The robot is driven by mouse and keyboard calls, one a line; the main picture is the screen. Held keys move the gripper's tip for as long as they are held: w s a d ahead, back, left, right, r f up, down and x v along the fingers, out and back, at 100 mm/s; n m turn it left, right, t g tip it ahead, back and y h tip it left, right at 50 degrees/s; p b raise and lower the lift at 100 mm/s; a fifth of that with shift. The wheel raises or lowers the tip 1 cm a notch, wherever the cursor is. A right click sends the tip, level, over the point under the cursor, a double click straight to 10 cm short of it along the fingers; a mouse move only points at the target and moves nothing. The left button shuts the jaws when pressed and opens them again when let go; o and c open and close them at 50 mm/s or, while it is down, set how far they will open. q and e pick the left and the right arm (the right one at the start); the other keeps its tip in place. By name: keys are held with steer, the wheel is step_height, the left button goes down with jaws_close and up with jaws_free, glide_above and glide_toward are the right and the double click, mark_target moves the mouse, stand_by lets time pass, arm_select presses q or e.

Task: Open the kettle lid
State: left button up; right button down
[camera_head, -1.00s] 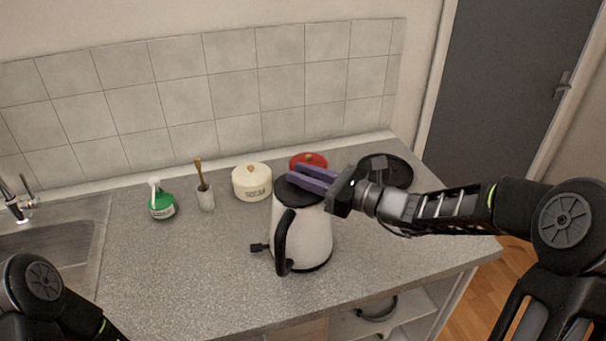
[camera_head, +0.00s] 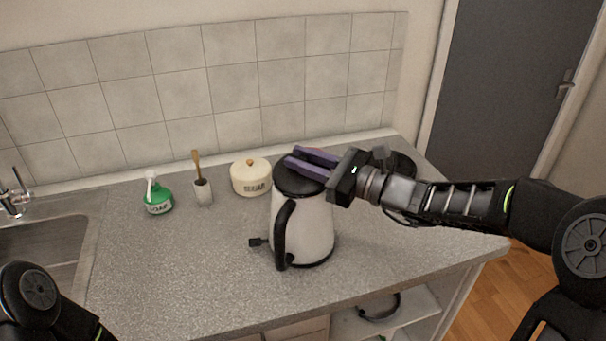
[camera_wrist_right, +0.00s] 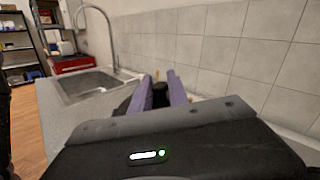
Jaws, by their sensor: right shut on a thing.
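The white kettle (camera_head: 310,228) with a black handle (camera_head: 283,235) stands upright on the counter in the head view. Its black lid (camera_head: 290,180) sits on top, partly covered by the purple fingers of my right gripper (camera_head: 293,157). The right gripper reaches in from the right over the lid and is shut on its black knob, which the fingers mostly hide in the head view. In the right wrist view the dark knob (camera_wrist_right: 161,92) shows between the two purple fingers (camera_wrist_right: 160,77). My left gripper is out of view; only part of the left arm shows.
A black pan (camera_head: 404,165) lies behind my right gripper. The sink (camera_head: 40,245) is at left. The counter's front left is clear.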

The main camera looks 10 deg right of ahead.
mark_target(292, 191)
steer(key=s+a+r+n+b, duration=0.1)
steer(key=n+b, duration=0.2)
steer(key=b, duration=0.3)
steer(key=s+a+r+n+y+b, duration=0.1)
steer(key=s+n+b, duration=0.1)
steer(key=n+b, duration=0.2)
steer(key=s+a+r+n+y+b, duration=0.1)
steer(key=n+b, duration=0.3)
steer(key=b, duration=0.5)
steer(key=shift+s+a, duration=0.1)
steer(key=shift+s, duration=0.3)
steer(key=shift+s+a+r+n+g+b, duration=0.25)
steer(key=shift+s+n+g+b, duration=0.1)
steer(key=shift+n+b, duration=0.55)
steer(key=shift+y, duration=0.3)
steer(key=c, duration=1.3)
jaws_free()
steer(key=v, duration=0.7)
steer(key=shift+s+d+b, duration=0.25)
steer(key=shift+d+b, duration=0.05)
steer(key=shift+d, duration=0.05)
